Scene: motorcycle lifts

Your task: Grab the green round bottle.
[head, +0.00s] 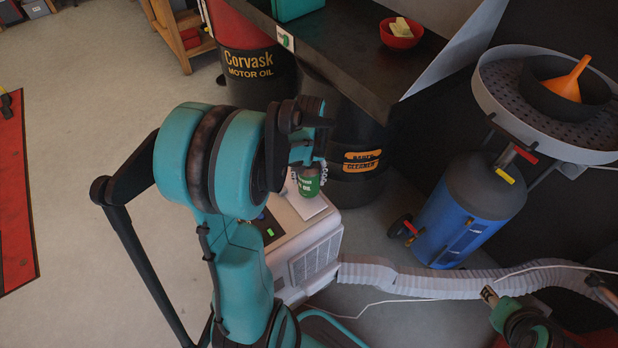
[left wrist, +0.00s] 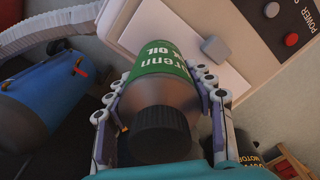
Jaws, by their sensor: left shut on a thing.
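The green round bottle (left wrist: 160,100) has a dark grey shoulder, a ribbed black cap and white lettering on a green label. In the left wrist view my left gripper (left wrist: 163,108) is shut on it, with a jointed finger along each side. In the head view the bottle (head: 309,182) shows just below my left gripper (head: 308,166), partly hidden by it. It is over the white sheet on top of a pale machine (head: 316,252). I cannot tell whether its base touches the sheet.
A blue tank (head: 465,215) with a round tray and orange funnel (head: 567,80) stands at the right. A pale corrugated hose (head: 430,281) runs right from the machine. Dark drums (head: 357,150) and a black bench (head: 375,60) stand behind. The floor at left is mostly clear.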

